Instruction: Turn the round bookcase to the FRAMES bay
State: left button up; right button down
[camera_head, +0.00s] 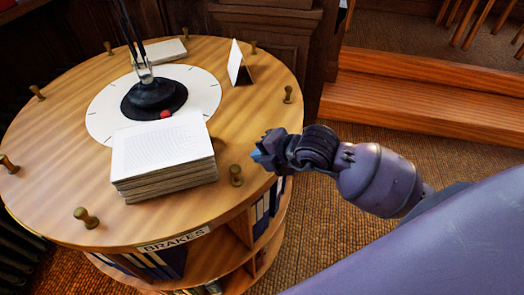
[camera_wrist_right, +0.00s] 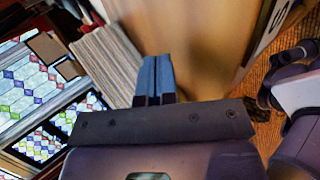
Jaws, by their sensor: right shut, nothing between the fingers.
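The round bookcase (camera_head: 200,228) has a circular wooden top with short brass knobs around its rim. A label reading BRAKES (camera_head: 173,239) faces me on its front edge. Binders (camera_head: 165,262) stand in the bay below it. No FRAMES label shows. My left gripper is out of view.
A paper stack (camera_head: 165,160), a black lamp base (camera_head: 153,98) on a white disc (camera_head: 100,105), and a folded card (camera_head: 238,63) stand on top. Wooden steps (camera_head: 430,100) are at back right. Brown carpet (camera_head: 330,240) lies right of the bookcase.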

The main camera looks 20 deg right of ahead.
aim_at(245, 177)
jog(key=shift+s+a, duration=0.25)
jog(key=shift+a, duration=0.25)
jog(key=shift+s+a, duration=0.25)
jog(key=shift+a, duration=0.35)
jog(key=shift+s+a, duration=0.25)
jog(key=shift+a, duration=0.3)
jog(key=shift+s+a+m+h, duration=0.3)
jog(key=shift+a, duration=0.35)
jog(key=shift+s+a+b, duration=0.1)
jog(key=shift+a+b, duration=0.15)
jog(key=shift+b, duration=0.05)
